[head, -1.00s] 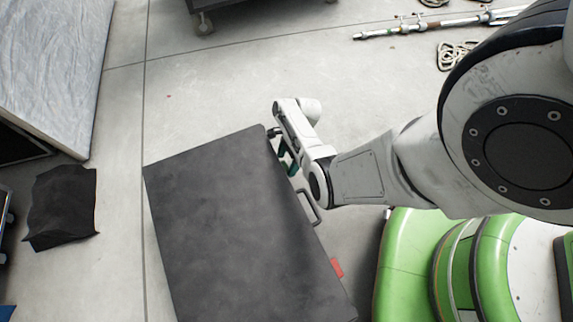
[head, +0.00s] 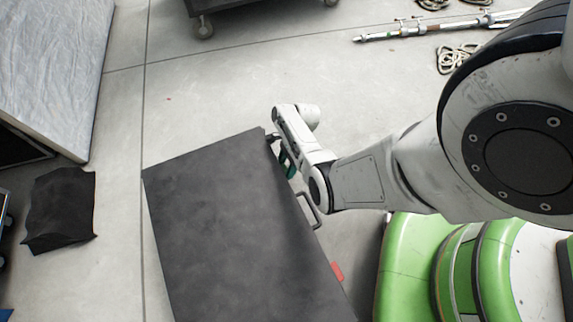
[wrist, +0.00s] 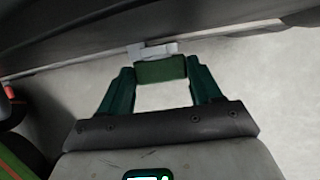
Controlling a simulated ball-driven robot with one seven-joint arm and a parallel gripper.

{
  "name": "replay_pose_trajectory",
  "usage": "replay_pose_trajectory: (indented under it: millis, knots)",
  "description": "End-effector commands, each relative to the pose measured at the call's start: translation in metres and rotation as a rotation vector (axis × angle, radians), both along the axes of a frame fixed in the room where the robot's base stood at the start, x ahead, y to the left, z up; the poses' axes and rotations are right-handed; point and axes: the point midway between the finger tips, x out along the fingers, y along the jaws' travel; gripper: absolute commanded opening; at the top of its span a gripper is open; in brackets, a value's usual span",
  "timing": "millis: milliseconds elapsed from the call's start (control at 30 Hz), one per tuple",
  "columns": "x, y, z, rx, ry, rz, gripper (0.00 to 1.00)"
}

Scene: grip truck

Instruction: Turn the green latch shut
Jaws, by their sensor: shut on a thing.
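The green latch (wrist: 161,70) shows in the wrist view on the side of a dark case, below a pale metal plate (wrist: 152,50). My gripper (wrist: 161,76) has its two teal fingers closed against the latch's left and right ends. In the head view my gripper (head: 287,163) is at the right side of the dark grey case (head: 225,215), near its far corner. The latch is hidden there by my wrist and the case edge.
A dark handle (head: 309,210) and a red latch (head: 337,271) sit along the same side of the case. A black cloth-like bundle (head: 60,208) lies on the floor at left. Poles (head: 440,25) and coiled rope (head: 457,58) lie at the back right.

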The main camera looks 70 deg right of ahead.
Motion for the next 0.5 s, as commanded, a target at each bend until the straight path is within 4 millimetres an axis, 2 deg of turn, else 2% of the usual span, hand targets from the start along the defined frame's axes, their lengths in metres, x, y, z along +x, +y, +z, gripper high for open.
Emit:
replay_pose_trajectory:
  millis: [500]
  knots:
    - [-0.0032,0.005,0.0033,-0.146,-0.126,0.0,0.33]
